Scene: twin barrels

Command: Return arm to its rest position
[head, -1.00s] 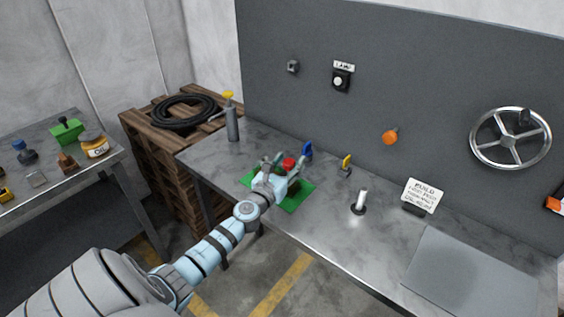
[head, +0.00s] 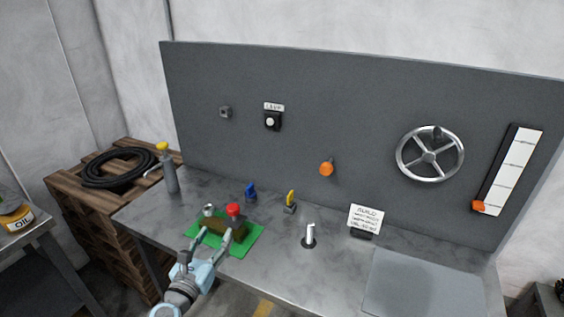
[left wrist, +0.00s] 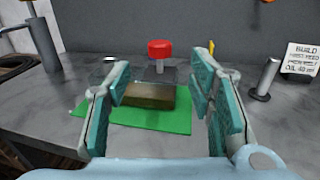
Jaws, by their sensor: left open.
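My right gripper is not in view.
Along the bench stand a yellow-topped grey bottle (head: 168,170), a blue item (head: 250,191), a yellow item (head: 290,199), a white upright cylinder (head: 310,234) and a sign (head: 365,218). A handwheel (head: 430,154) is on the grey panel. The bench's right part is mostly clear.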

